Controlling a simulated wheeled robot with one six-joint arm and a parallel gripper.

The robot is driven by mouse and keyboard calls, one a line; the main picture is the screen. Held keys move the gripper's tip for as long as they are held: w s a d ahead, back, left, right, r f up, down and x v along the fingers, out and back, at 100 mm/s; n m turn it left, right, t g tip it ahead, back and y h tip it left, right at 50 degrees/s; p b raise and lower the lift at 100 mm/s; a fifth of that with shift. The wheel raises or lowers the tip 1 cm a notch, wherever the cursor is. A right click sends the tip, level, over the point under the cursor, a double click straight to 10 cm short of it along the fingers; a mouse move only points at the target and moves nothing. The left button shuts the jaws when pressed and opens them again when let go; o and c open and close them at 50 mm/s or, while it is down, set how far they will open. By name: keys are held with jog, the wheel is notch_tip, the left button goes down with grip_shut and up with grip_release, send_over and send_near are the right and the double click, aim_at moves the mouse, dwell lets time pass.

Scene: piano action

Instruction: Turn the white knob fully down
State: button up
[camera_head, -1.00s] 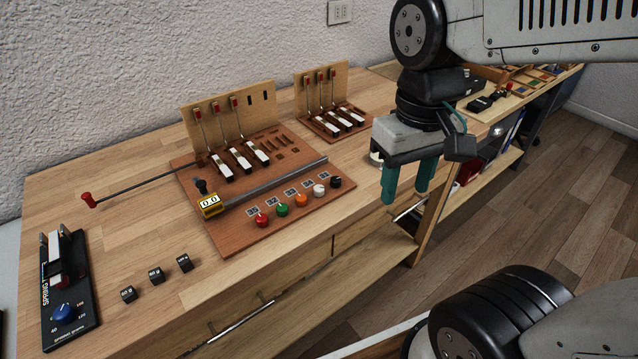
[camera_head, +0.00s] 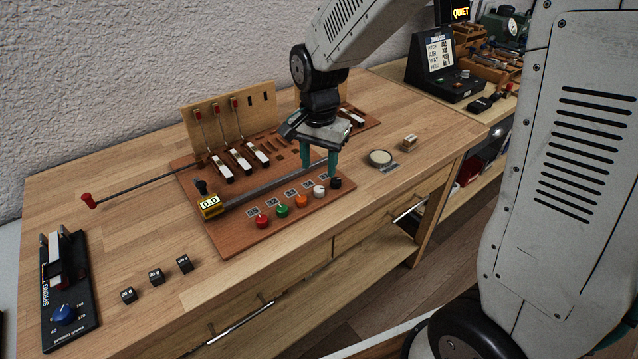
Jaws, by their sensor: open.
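The white knob (camera_head: 319,191) stands in the row of knobs along the front right edge of the brown board (camera_head: 235,246). The orange knob (camera_head: 302,201) is on its left and the black knob (camera_head: 336,183) on its right. My gripper (camera_head: 320,175) points down above and just behind the right end of this row, close to the white and black knobs. Its green fingers are apart with nothing seen between them. I cannot tell whether a finger touches a knob. The white knob's pointer is too small to read.
Red (camera_head: 262,221) and green (camera_head: 282,210) knobs continue the row to the left. A yellow 0.0 display (camera_head: 211,205) and a metal rail (camera_head: 270,186) lie behind. A round disc (camera_head: 380,158) and small block (camera_head: 410,141) sit to the right.

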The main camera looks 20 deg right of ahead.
aim_at(319, 188)
notch_tip(319, 188, down, 7)
jog(key=shift+r, duration=0.15)
grip_shut()
